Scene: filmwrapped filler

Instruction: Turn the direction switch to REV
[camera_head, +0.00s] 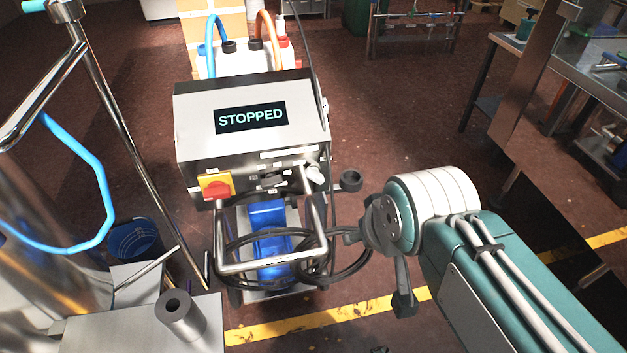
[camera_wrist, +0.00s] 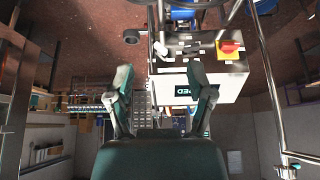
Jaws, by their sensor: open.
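The control box (camera_head: 250,120) stands on a cart, and its dark display reads STOPPED. On its lower front panel are a red rotary knob on a yellow plate (camera_head: 216,187), a small black switch (camera_head: 270,180) in the middle with labels around it, and a pale knob (camera_head: 315,173) at the right. The labels are too small to read, so I cannot tell which way the black switch points. My gripper (camera_head: 372,268) is open and empty, right of and nearer than the panel, apart from it. In the wrist view my gripper (camera_wrist: 160,76) shows two spread fingers, with the panel upside down beyond.
A metal bar handle (camera_head: 272,262) and looped black cable (camera_head: 345,270) hang below the panel. A dark ring (camera_head: 350,180) juts from the box's right side. Steel equipment with a blue hose (camera_head: 95,160) stands at left.

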